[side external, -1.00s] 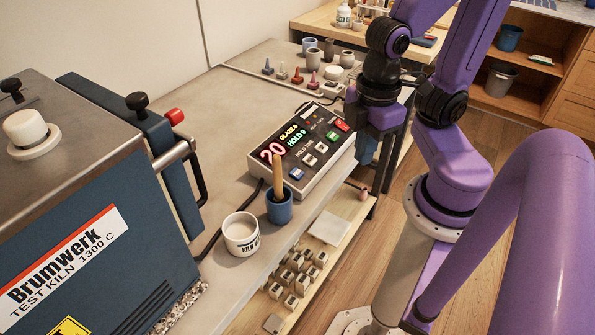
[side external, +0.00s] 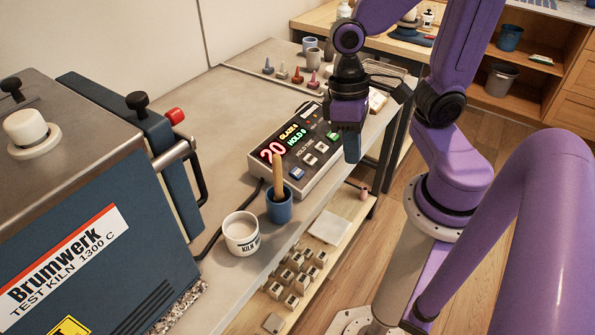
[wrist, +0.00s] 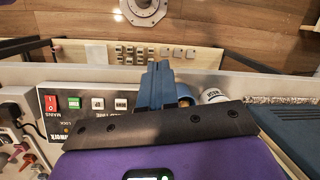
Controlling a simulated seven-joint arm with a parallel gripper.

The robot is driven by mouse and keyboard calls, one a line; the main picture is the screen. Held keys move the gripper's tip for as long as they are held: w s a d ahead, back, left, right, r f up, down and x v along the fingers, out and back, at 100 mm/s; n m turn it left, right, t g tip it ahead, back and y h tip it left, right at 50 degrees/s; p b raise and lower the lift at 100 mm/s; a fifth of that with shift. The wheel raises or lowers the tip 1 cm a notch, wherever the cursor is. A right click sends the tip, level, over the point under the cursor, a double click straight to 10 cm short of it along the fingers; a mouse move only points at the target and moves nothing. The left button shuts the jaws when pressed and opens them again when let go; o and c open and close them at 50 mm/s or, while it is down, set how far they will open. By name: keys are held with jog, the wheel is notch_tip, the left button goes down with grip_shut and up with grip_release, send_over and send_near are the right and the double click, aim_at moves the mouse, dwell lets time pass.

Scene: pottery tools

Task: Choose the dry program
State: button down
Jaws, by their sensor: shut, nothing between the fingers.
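The kiln controller (side external: 285,173) is a pale box with a dark sloping face on the bench. Its display (side external: 285,143) shows a red 20, "GLAZE 6" and "HOLD 0". A blue button (side external: 297,173), white buttons (side external: 309,160) and a green button (side external: 333,135) sit on its face. My gripper (side external: 352,152) is shut and empty, pointing down beside the controller's right end. In the wrist view my gripper (wrist: 158,72) covers part of the panel, with the red mains switch (wrist: 48,103) and the green button (wrist: 73,103) left of it. Contact cannot be told.
A blue cup (side external: 279,210) with a wooden stick and a white mug (side external: 241,236) stand close in front of the controller. The blue kiln (side external: 90,240) stands at the left. Small coloured cones (side external: 298,76) stand behind. Bare bench (side external: 215,120) lies left of the controller.

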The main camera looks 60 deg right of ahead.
jog(key=w+m, duration=0.1)
jog(key=m, duration=0.2)
jog(key=m+y, duration=0.6)
jog(key=m, duration=1.3)
send_over(300, 171)
jog(key=s, duration=0.2)
jog(key=f, duration=0.2)
jog(key=shift+s+r+g, duration=0.1)
jog(key=shift+g, duration=0.3)
jog(key=shift+w+f, duration=0.35)
jog(key=shift+f, duration=1.1)
jog(key=shift+w+f, duration=0.35)
jog(key=shift+f, duration=1.05)
jog(key=shift+w+f, duration=0.35)
jog(key=shift+f, duration=1.1)
jog(key=shift+f, duration=0.15)
jog(key=shift+w+f, duration=0.1)
jog(key=shift+f, duration=0.15)
